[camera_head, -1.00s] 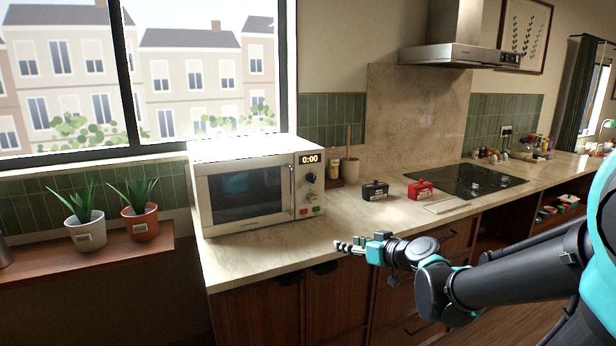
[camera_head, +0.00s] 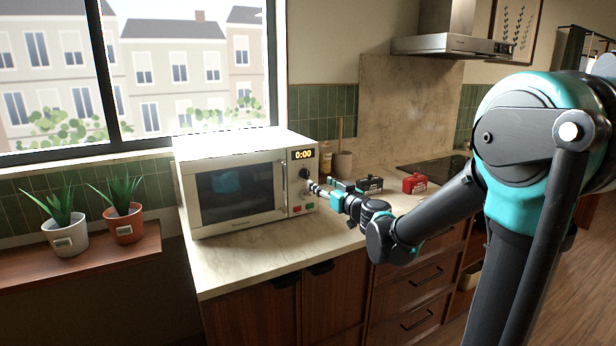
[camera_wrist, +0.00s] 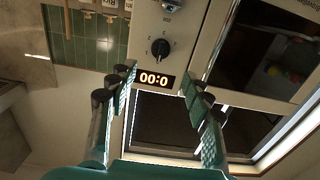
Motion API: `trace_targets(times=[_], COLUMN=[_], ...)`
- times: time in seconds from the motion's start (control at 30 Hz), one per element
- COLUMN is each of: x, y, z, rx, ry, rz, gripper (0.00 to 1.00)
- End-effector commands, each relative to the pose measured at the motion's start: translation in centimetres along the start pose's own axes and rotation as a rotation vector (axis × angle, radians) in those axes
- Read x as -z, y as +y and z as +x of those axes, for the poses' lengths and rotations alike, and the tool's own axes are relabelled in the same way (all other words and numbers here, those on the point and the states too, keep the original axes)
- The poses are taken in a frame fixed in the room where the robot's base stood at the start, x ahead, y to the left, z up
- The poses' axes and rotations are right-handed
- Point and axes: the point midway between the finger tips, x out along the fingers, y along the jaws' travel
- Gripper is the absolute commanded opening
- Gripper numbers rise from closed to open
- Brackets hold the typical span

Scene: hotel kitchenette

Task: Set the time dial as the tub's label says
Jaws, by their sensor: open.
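The white microwave (camera_head: 235,148) stands on the counter, its display (camera_head: 303,154) reading 0:00. No tub label is legible.
A second knob (camera_wrist: 172,4) lies beyond the dial. Red (camera_head: 297,210) and green buttons are low on the panel. A vertical door handle (camera_head: 285,186) is left of the controls. Black (camera_head: 369,184) and red (camera_head: 414,183) boxes stand to the right. The front counter is clear.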

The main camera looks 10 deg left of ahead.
Motion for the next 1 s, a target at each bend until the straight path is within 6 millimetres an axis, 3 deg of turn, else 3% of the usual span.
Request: trace_targets(times=[0.3, 0.5, 0.97, 1.0], x=[0.0, 0.0, 0.0, 0.0], y=[-0.1, -0.1, -0.1, -0.1], z=[6.2, 8.8, 9.9, 9.9], rx=[0.003, 0.001, 0.001, 0.001], ry=[0.000, 0.000, 0.000, 0.000], rz=[0.000, 0.000, 0.000, 0.000], gripper=[0.50, 0.50, 0.50, 0.45])
